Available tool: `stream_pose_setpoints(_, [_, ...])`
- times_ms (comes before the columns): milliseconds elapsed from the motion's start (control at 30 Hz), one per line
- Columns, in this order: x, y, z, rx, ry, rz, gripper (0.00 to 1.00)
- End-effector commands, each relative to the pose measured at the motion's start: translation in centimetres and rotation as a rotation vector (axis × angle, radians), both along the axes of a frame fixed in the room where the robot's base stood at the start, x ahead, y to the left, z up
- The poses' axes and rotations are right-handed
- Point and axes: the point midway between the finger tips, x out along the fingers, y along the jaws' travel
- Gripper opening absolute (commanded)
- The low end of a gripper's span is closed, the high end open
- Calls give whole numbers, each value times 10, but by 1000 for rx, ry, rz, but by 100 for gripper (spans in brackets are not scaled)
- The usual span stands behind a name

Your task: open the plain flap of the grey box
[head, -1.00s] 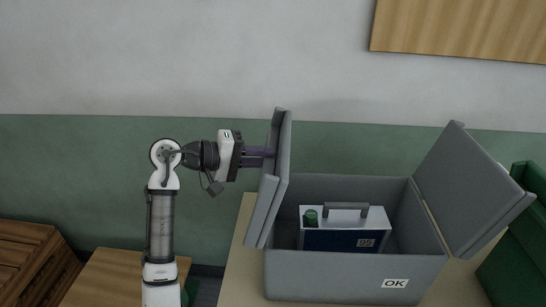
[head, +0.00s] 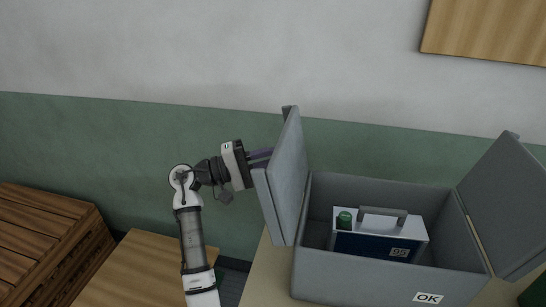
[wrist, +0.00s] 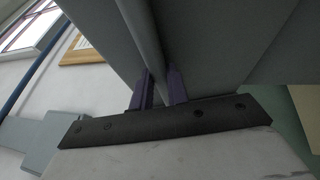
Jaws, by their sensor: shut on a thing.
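The grey box (head: 375,277) stands on the table with a white "OK" label (head: 428,298) on its front wall. Its left flap (head: 291,178) stands upright, slightly tilted, at the left wall. Its right flap (head: 508,203) leans outward to the right, open. My gripper (head: 262,157) is at the outer side of the left flap, to its left, shut on it. In the wrist view, the purple fingers (wrist: 160,88) lie on both sides of a grey edge of the flap (wrist: 145,35). The fingertips are partly hidden by the flap in the head view.
A wooden crate (head: 45,240) stands at the left. A lower wooden surface (head: 130,270) lies beside my arm. A green box edge (head: 535,293) shows at right.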

Motion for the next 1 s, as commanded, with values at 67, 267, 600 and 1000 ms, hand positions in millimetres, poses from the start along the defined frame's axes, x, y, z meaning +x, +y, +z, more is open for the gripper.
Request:
stream_pose_setpoints(67, [1, 0, 1, -2, 0, 2, 0])
stream_pose_setpoints(267, [1, 0, 1, -2, 0, 1, 0])
stream_pose_setpoints(600, [0, 0, 1, -1, -1, 0, 38])
stream_pose_setpoints(1000, [-3, 46, -12, -2, -1, 4, 38])
